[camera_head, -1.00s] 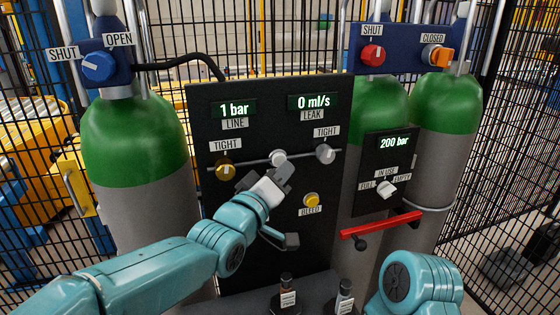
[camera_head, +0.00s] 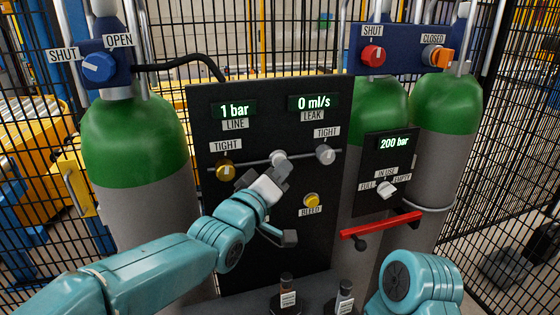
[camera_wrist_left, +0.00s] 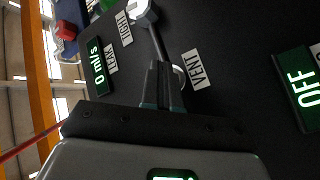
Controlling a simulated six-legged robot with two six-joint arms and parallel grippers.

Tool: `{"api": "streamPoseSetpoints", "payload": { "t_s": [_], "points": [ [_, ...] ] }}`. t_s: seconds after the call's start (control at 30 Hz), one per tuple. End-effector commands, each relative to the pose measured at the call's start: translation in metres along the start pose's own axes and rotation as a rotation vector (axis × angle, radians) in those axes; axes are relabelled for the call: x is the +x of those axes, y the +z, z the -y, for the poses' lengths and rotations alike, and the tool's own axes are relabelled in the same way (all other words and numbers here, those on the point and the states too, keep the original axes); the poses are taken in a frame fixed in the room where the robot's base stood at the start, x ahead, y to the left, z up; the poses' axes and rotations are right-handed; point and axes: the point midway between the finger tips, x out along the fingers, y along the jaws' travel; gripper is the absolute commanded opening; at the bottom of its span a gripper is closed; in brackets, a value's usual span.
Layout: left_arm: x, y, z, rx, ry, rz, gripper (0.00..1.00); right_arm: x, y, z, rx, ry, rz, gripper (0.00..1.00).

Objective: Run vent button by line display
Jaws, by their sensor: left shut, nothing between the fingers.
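The line display (camera_head: 233,110) reads 1 bar at the upper left of the dark panel (camera_head: 225,270). My left gripper (camera_head: 282,170) is shut and empty in front of the panel, below the central white fitting. In the left wrist view its closed fingers (camera_wrist_left: 161,85) point at the panel beside the VENT label (camera_wrist_left: 198,69). A pale curved rim (camera_wrist_left: 181,77) between fingers and label appears to be the vent button, mostly hidden by the fingers. I cannot tell whether they touch. In the head view my gripper hides this spot. My right gripper is out of view.
The leak display (camera_head: 313,102) reads 0 ml/s. A brass fitting (camera_head: 225,171) and a grey fitting (camera_head: 325,154), both labelled TIGHT, flank the gripper. The yellow bleed button (camera_head: 311,200) is lower right. A red handle (camera_head: 381,225) juts out farther right. An OFF display (camera_wrist_left: 306,88) shows in the wrist view.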

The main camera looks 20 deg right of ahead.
Motion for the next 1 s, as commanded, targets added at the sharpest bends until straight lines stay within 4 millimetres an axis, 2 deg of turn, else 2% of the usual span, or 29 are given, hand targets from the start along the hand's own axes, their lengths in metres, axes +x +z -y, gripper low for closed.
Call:
{"api": "streamPoseSetpoints", "payload": {
  "t_s": [1.0],
  "points": [
    [0.0064, -0.0054, 0.0047, 0.0, -0.001, -0.001, 0.0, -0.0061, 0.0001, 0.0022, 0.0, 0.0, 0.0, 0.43]
  ]
}}
